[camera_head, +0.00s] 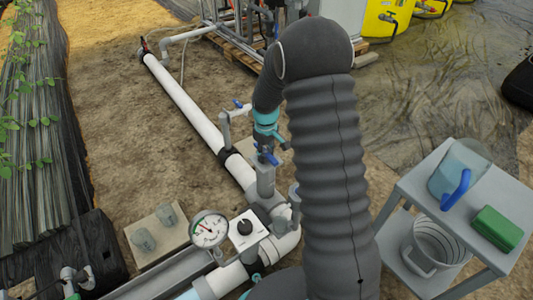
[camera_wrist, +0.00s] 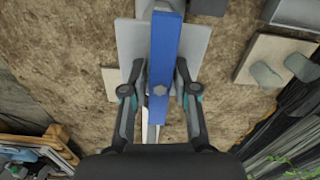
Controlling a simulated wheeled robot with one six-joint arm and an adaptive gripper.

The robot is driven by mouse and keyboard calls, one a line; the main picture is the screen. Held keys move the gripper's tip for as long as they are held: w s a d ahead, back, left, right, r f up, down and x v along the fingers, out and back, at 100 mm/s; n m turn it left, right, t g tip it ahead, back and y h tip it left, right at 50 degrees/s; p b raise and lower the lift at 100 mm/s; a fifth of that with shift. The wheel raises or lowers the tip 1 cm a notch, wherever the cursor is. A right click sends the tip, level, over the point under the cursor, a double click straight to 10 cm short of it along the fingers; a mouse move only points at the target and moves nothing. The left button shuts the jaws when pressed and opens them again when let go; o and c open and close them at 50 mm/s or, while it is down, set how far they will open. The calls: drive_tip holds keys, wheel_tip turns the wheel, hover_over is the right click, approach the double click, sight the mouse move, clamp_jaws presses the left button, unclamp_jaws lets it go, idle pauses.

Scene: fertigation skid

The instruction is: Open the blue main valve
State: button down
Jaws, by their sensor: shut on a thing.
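The blue main valve's handle (camera_wrist: 163,60) is a long flat blue bar with a bolt, lying up and down the wrist view. Part of it shows in the head view (camera_head: 268,157), on top of a grey valve body (camera_head: 266,181) on the white pipe line. My gripper (camera_wrist: 159,72) points down over the valve, with one finger on each side of the bar, shut on it. In the head view my gripper (camera_head: 270,142) is partly hidden by its own wrist. The bar's full direction is hard to tell there.
A pressure gauge (camera_head: 208,229) and a white box with a black knob (camera_head: 245,229) stand close by on the pipe. A smaller blue handle (camera_head: 240,103) is behind. A grey cart (camera_head: 407,187) with a jug (camera_head: 460,168) and green block (camera_head: 497,229) stands right.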

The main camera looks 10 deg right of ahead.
drive_tip(key=c, duration=0.8)
unclamp_jaws()
drive_tip(key=shift+c, duration=0.2)
drive_tip(key=shift+r, duration=0.1)
wheel_tip(320, 180, up, 10)
drive_tip(key=p, duration=0.6)
drive_tip(key=shift+p, duration=0.3)
